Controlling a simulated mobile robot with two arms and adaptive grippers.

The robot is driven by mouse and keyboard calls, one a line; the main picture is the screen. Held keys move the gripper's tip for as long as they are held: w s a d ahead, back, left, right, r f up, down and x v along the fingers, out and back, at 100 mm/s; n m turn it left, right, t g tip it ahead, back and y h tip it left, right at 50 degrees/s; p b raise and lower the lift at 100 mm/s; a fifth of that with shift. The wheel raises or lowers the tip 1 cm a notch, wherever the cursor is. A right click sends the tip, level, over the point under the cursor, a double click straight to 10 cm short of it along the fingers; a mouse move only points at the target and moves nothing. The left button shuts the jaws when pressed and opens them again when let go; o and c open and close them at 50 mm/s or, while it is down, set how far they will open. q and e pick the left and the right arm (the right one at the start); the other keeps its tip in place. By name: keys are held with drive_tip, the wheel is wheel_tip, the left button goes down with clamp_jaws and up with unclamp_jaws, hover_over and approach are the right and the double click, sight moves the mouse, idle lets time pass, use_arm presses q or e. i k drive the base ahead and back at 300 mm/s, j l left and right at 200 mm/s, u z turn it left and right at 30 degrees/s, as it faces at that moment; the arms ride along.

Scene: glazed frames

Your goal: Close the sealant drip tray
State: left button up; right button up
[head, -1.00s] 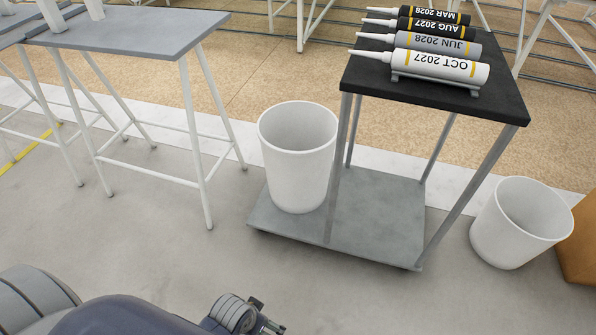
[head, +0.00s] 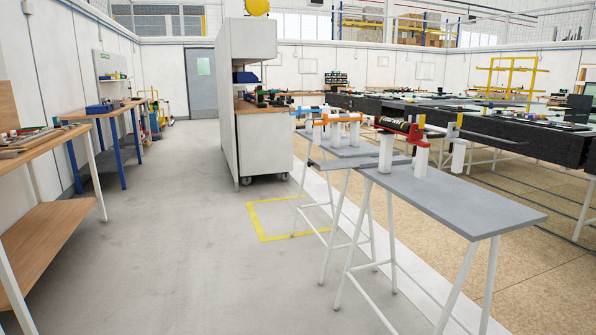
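I cannot make out a sealant drip tray in the head view. A grey-topped trestle table (head: 450,203) stands at the right, with white posts at its far end. A red cradle-like tool (head: 417,133) with a dark, white-lettered cartridge (head: 393,125) rests on the posts. Behind it, an orange tool (head: 338,119) rests on white posts over a second grey table (head: 345,145). Whether a tray belongs to either tool is too small to tell. Neither of my grippers is in view.
A tall white cabinet on wheels (head: 264,150) stands in the middle, near a yellow floor marking (head: 263,222). A wooden workbench (head: 45,230) lines the left. A long black table (head: 545,146) runs at the right. The grey floor between is clear.

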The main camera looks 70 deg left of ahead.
sight(355, 162)
drive_tip(key=u, duration=2.15)
